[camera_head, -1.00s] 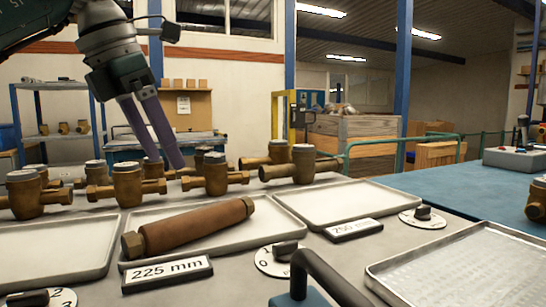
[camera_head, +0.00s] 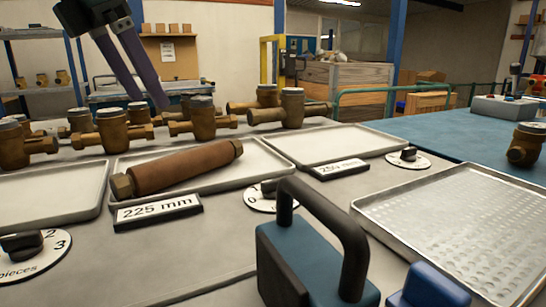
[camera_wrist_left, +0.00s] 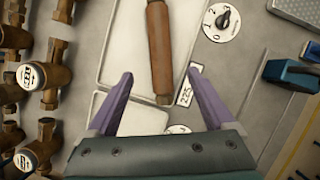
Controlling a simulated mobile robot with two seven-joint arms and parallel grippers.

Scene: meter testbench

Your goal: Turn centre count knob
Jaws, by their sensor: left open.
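The centre count knob (camera_head: 269,186) is a dark knob on a white numbered dial, right of the 225 mm label (camera_head: 158,211). The blue case's handle stands close in front of its dial. In the left wrist view the knob (camera_wrist_left: 223,20) and its dial show at the upper right. My left gripper (camera_head: 150,103) has purple fingers and is open and empty, at the upper left of the head view. In the left wrist view its fingertips (camera_wrist_left: 160,73) are spread over the trays, apart from the knob. My right gripper is not in view.
A brown pipe piece (camera_head: 180,170) lies in the centre tray (camera_head: 262,160). Brass meters (camera_head: 203,120) stand behind the trays. A blue case with a black handle (camera_head: 335,230) stands in front. Other knobs sit at left (camera_head: 22,243) and right (camera_head: 408,154). The right tray (camera_head: 335,143) is empty.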

